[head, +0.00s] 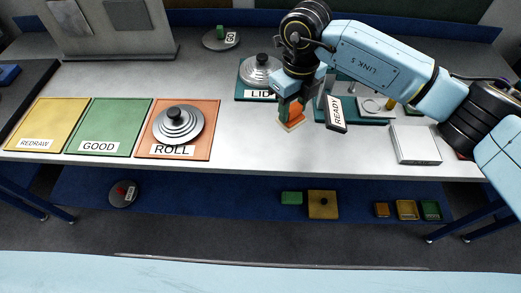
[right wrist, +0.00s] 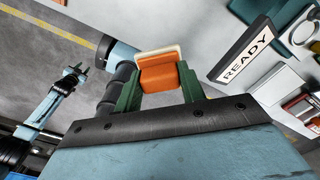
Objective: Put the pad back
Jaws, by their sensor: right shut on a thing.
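The orange pad (head: 292,116) with a pale base is held by my right gripper (head: 292,104), just above the grey table. In the right wrist view the pad (right wrist: 160,75) sits between the two green fingers, which are shut on it. The gripper hides part of the pad in the head view. My left gripper (right wrist: 77,69) shows small in the right wrist view, its green fingertips apart and empty, far from the pad. It is outside the head view.
A READY sign (head: 336,113) stands right of the pad, before a teal mat (head: 351,103). A lidded pot (head: 261,70) stands on the LID mat (head: 245,93). Another lid-like stack (head: 178,124) is on the ROLL mat (head: 205,145). A white box (head: 416,145) is at right.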

